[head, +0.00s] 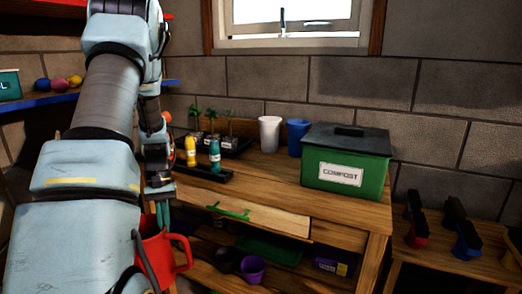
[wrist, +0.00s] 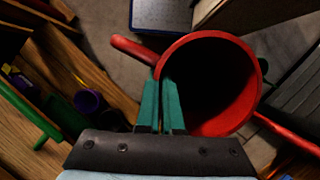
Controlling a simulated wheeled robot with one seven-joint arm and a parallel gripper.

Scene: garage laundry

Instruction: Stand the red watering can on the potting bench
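The red watering can (head: 181,256) hangs at the lower left of the head view, in front of the bench and below its top, partly hidden by my arm. In the wrist view its round open mouth (wrist: 235,105) faces the camera, with a red handle at upper left and a thin red spout at lower right. My gripper (head: 163,212) has its teal fingers (wrist: 162,85) close together on the can's rim beside the handle. The wooden potting bench (head: 270,188) stands against the block wall, its top partly filled.
On the bench are a green compost bin (head: 343,172), a white cup (head: 269,133), a blue cup (head: 297,134), seedlings (head: 212,125) and yellow and teal bottles on a black tray (head: 205,173). The front middle top is clear. A drawer with a green handle (head: 230,213) faces me.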

